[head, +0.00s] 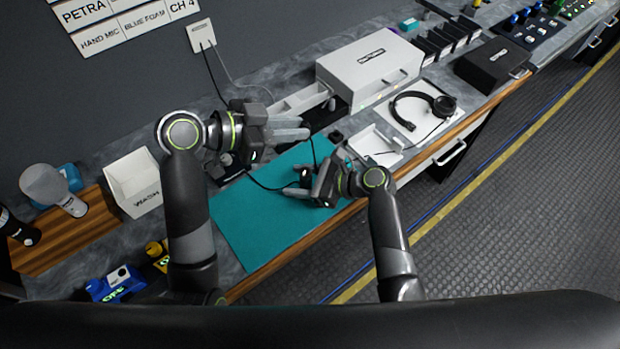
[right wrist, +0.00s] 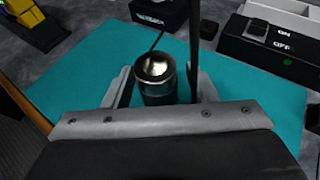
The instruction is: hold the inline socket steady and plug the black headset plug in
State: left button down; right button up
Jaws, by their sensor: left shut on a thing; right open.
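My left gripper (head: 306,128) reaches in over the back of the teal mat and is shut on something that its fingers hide. A dark cable hangs close to its fingertips. My right gripper (head: 292,183) is low over the mat and open; it also shows in the right wrist view (right wrist: 158,92). A black cylinder with a shiny metal end (right wrist: 155,78) is between its fingers, with gaps visible at its sides. I cannot tell whether this is the socket or the plug. The black headset (head: 443,106) lies on a white tray at the right.
The teal mat (head: 245,222) is mostly clear at its left. A white open box (head: 133,184) stands left of it. A white tray (head: 371,141) and a large white case (head: 368,69) stand right of my grippers. An ON/OFF switch box (right wrist: 270,48) is nearby.

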jog(key=c, duration=1.1)
pick_arm(q)
jog(key=shift+m+g, duration=0.5)
jog(key=shift+w+a+f, duration=0.1)
jog(key=shift+f, duration=2.05)
